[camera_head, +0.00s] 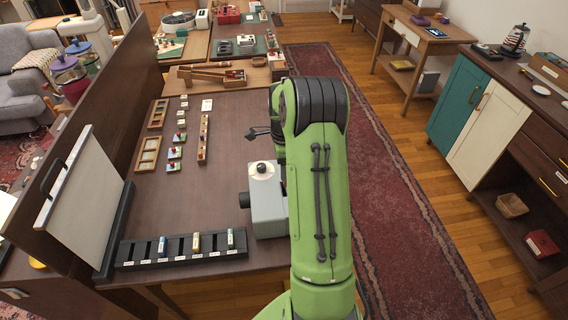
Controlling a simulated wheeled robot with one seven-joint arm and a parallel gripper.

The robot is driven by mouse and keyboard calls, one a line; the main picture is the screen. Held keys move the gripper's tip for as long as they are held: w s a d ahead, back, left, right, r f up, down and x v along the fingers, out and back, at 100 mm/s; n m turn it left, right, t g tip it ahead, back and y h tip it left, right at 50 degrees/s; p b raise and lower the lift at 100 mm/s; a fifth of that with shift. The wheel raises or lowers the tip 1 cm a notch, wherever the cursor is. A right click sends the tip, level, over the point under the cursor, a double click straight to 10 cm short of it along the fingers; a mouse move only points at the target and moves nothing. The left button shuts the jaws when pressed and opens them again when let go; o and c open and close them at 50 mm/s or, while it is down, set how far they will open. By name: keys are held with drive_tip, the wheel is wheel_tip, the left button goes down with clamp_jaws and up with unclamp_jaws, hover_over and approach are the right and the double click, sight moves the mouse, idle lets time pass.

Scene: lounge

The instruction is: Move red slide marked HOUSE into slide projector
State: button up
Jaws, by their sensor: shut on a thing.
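The slide projector (267,208) is a light grey box at the table's right edge, its dark lens facing left and a dark round knob on top. My arm covers its right side. My gripper (259,132) shows only as a dark piece left of my arm, beyond the projector. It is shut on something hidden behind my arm. The black slide rack (140,252) lies at the near table edge. It holds a blue-marked slide (162,246), a yellow-marked slide (196,243) and a green-marked slide (230,239). I cannot make out a red slide marked HOUSE.
A white screen (85,198) stands at the left. Wooden frames (148,154), small knobbed pieces and a narrow wooden strip (203,140) lie mid-table. The table (205,190) is bare between these and the rack. A red rug (385,190) lies right of my arm.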

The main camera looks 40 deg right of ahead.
drive_tip(key=shift+f+b, duration=1.05)
drive_tip(key=shift+f, duration=0.5)
drive_tip(key=shift+f+b, duration=1.95)
drive_tip(key=shift+f, duration=0.7)
drive_tip(key=shift+s+a+f+b, duration=0.2)
drive_tip(key=shift+s+f+b, duration=0.15)
drive_tip(key=shift+f, duration=0.15)
drive_tip(key=o, duration=1.2)
drive_tip(key=shift+w+d+f, duration=0.1)
drive_tip(key=shift+c, duration=0.2)
drive_tip(key=shift+w+r+p, duration=0.1)
drive_tip(key=shift+r+p, duration=0.5)
drive_tip(key=shift+r, duration=0.1)
drive_tip(key=shift+r+p, duration=1.65)
drive_tip(key=shift+r, duration=0.85)
